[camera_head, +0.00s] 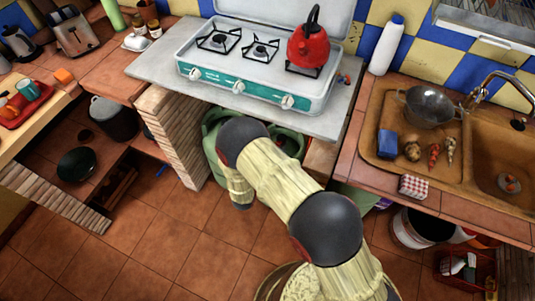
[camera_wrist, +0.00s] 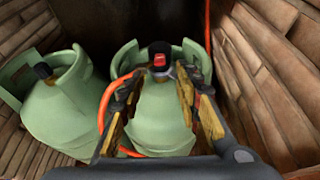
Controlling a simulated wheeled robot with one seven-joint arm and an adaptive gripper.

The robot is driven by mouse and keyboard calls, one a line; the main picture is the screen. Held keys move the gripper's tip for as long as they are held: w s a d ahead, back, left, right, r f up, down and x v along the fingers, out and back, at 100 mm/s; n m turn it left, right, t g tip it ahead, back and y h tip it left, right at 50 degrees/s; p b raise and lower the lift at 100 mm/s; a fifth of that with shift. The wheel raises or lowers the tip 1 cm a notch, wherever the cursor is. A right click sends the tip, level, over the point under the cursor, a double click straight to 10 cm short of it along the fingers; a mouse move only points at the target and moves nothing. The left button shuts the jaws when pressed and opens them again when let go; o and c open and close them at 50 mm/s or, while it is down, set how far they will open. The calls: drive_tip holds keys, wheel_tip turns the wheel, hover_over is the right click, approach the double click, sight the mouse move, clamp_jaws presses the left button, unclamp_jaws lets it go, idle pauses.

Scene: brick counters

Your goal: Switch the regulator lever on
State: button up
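The regulator (camera_wrist: 161,50) is a dark cap with a red lever (camera_wrist: 160,61) on top of a pale green gas cylinder (camera_wrist: 163,120). In the wrist view it lies ahead, just beyond the fingertips and between their lines. My gripper (camera_wrist: 158,82) is open, with one finger at each side of the picture's middle and nothing held between them. I cannot tell the lever's exact setting. In the head view the green cylinders (camera_head: 212,124) stand under the stove counter. My arm hides most of them, the regulator and my gripper there.
A second green cylinder (camera_wrist: 62,105) with a dark cap stands close on the left. An orange hose (camera_wrist: 208,40) runs up at the right. Brick walls (camera_wrist: 275,75) close in both sides of the recess. The stove (camera_head: 255,55) with a red kettle (camera_head: 309,45) is above.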

drive_tip(key=b+x, duration=0.2)
drive_tip(key=x, duration=0.5)
drive_tip(key=shift+f, duration=0.1)
drive_tip(key=shift+c, duration=0.4)
drive_tip(key=c, duration=0.7)
clamp_jaws()
